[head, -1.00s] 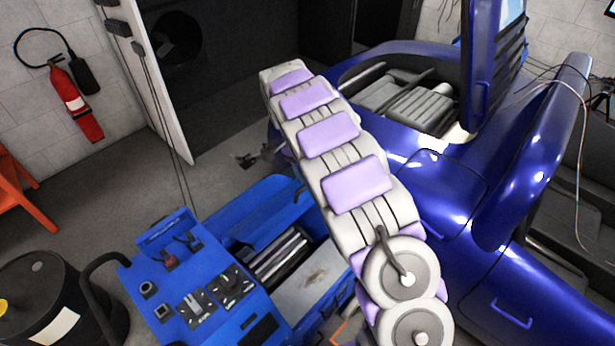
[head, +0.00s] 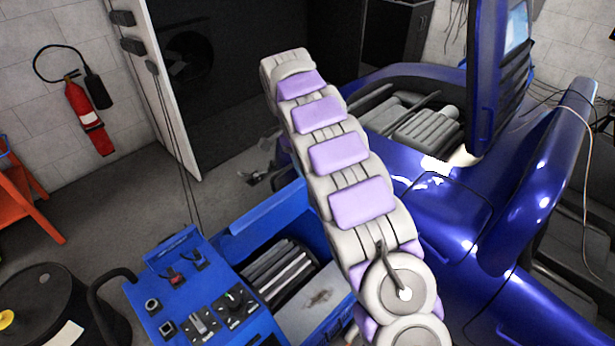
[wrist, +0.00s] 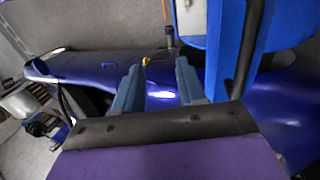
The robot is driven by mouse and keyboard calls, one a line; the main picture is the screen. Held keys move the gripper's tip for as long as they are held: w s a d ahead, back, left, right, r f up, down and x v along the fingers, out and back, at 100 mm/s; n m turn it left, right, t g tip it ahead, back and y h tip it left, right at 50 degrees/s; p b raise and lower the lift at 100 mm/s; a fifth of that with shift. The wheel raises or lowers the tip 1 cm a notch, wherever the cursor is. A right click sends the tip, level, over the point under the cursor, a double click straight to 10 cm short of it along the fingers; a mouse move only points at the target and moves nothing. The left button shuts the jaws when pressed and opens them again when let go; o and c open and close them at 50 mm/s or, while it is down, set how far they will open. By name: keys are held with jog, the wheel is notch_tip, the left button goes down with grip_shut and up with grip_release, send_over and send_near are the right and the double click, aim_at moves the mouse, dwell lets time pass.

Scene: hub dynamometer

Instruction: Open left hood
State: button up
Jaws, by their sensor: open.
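A glossy dark blue vehicle (head: 450,205) fills the right of the head view. One blue hood panel (head: 486,100) stands upright there, with a handle on its side. Left of it the engine bay is open, showing a grey ribbed engine (head: 425,130). I cannot tell for sure which side's hood this panel is. In the wrist view my gripper (wrist: 158,86) is open, with a blue curved body surface (wrist: 100,66) beyond its fingers. In the head view my arm's far end hides the gripper.
A blue dynamometer console (head: 205,290) with rollers (head: 280,268) stands left of the vehicle, below my arm. A black drum (head: 50,310), an orange stand (head: 25,195) and a fire extinguisher (head: 90,118) are at the left. Bare floor (head: 120,205) lies between them.

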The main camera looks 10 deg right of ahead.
jog(key=p+v, duration=0.7)
jog(key=p, duration=0.1)
jog(key=shift+w+p, duration=0.4)
jog(key=shift+a, duration=0.2)
jog(key=shift+c, duration=0.2)
